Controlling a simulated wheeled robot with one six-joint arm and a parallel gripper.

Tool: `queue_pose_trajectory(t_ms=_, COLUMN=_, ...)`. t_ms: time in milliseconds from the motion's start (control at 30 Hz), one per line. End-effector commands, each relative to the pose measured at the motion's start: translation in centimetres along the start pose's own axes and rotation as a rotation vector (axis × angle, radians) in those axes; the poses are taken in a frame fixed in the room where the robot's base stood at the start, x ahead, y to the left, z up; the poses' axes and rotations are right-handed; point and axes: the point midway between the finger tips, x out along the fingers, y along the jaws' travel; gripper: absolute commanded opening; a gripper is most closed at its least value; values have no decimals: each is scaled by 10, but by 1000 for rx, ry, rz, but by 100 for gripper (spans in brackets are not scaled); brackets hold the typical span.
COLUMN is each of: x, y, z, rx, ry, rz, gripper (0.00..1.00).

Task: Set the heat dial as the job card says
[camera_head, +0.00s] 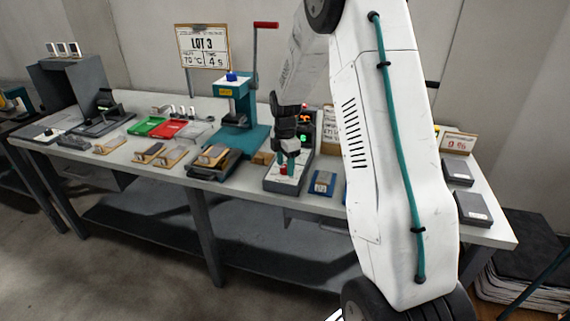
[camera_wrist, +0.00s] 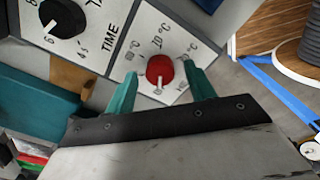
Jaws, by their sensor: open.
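The job card (camera_head: 202,46) stands behind the bench and reads LOT 3, 70 °C and 4 s. The red heat dial (camera_wrist: 160,69) sits on a pale panel, with a °C scale around its upper side. The label above it looks like 70 °C; the side labels are partly hidden or hard to read. A pale mark shows at the dial's lower edge. My gripper (camera_wrist: 162,74) is open, one teal finger on each side of the dial. Contact cannot be told. In the head view my gripper (camera_head: 287,158) is over the control box (camera_head: 272,183).
A black time dial (camera_wrist: 62,18) is beside the heat dial, its white line towards 6. A teal press (camera_head: 240,105) with a red-handled lever stands left of my gripper. Trays and sample boards fill the bench's left.

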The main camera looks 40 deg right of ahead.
Motion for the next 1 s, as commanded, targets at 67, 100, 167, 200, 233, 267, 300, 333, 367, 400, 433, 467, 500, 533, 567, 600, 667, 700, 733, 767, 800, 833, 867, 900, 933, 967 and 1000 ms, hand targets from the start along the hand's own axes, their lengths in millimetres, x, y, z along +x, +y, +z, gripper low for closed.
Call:
queue_pose_trajectory(t_ms=67, x=2, y=0, z=0, rx=0, ry=0, rz=1, gripper=54)
queue_pose_trajectory(t_ms=100, x=2, y=0, z=0, rx=0, ry=0, rz=1, gripper=54)
queue_pose_trajectory(t_ms=167, x=2, y=0, z=0, rx=0, ry=0, rz=1, gripper=54)
queue_pose_trajectory(t_ms=200, x=2, y=0, z=0, rx=0, ry=0, rz=1, gripper=54)
queue_pose_trajectory(t_ms=233, x=2, y=0, z=0, rx=1, ry=0, rz=1, gripper=54)
queue_pose_trajectory(t_ms=267, x=2, y=0, z=0, rx=1, ry=0, rz=1, gripper=54)
queue_pose_trajectory(t_ms=300, x=2, y=0, z=0, rx=1, ry=0, rz=1, gripper=43)
queue_pose_trajectory(t_ms=333, x=2, y=0, z=0, rx=1, ry=0, rz=1, gripper=35)
queue_pose_trajectory(t_ms=367, x=2, y=0, z=0, rx=1, ry=0, rz=1, gripper=26)
queue_pose_trajectory(t_ms=400, x=2, y=0, z=0, rx=1, ry=0, rz=1, gripper=15)
queue_pose_trajectory(t_ms=433, x=2, y=0, z=0, rx=1, ry=0, rz=1, gripper=9)
queue_pose_trajectory(t_ms=467, x=2, y=0, z=0, rx=1, ry=0, rz=1, gripper=9)
queue_pose_trajectory(t_ms=500, x=2, y=0, z=0, rx=1, ry=0, rz=1, gripper=9)
queue_pose_trajectory(t_ms=533, x=2, y=0, z=0, rx=1, ry=0, rz=1, gripper=9)
queue_pose_trajectory(t_ms=567, x=2, y=0, z=0, rx=2, ry=0, rz=1, gripper=9)
queue_pose_trajectory(t_ms=600, x=2, y=0, z=0, rx=4, ry=0, rz=1, gripper=9)
queue_pose_trajectory(t_ms=667, x=2, y=0, z=0, rx=10, ry=0, rz=1, gripper=9)
queue_pose_trajectory(t_ms=700, x=2, y=0, z=0, rx=16, ry=0, rz=1, gripper=9)
queue_pose_trajectory(t_ms=733, x=2, y=0, z=0, rx=23, ry=0, rz=1, gripper=9)
queue_pose_trajectory(t_ms=767, x=1, y=0, z=0, rx=30, ry=0, rz=1, gripper=10)
queue_pose_trajectory(t_ms=800, x=1, y=0, z=0, rx=43, ry=0, rz=1, gripper=10)
queue_pose_trajectory(t_ms=833, x=1, y=0, z=0, rx=55, ry=0, rz=1, gripper=10)
queue_pose_trajectory(t_ms=867, x=1, y=0, z=0, rx=68, ry=0, rz=1, gripper=10)
queue_pose_trajectory(t_ms=900, x=1, y=0, z=0, rx=90, ry=0, rz=1, gripper=10)
queue_pose_trajectory(t_ms=933, x=1, y=0, z=0, rx=107, ry=0, rz=1, gripper=10)
queue_pose_trajectory(t_ms=967, x=1, y=0, z=0, rx=126, ry=0, rz=1, gripper=10)
queue_pose_trajectory(t_ms=1000, x=1, y=0, z=0, rx=155, ry=0, rz=1, gripper=10)
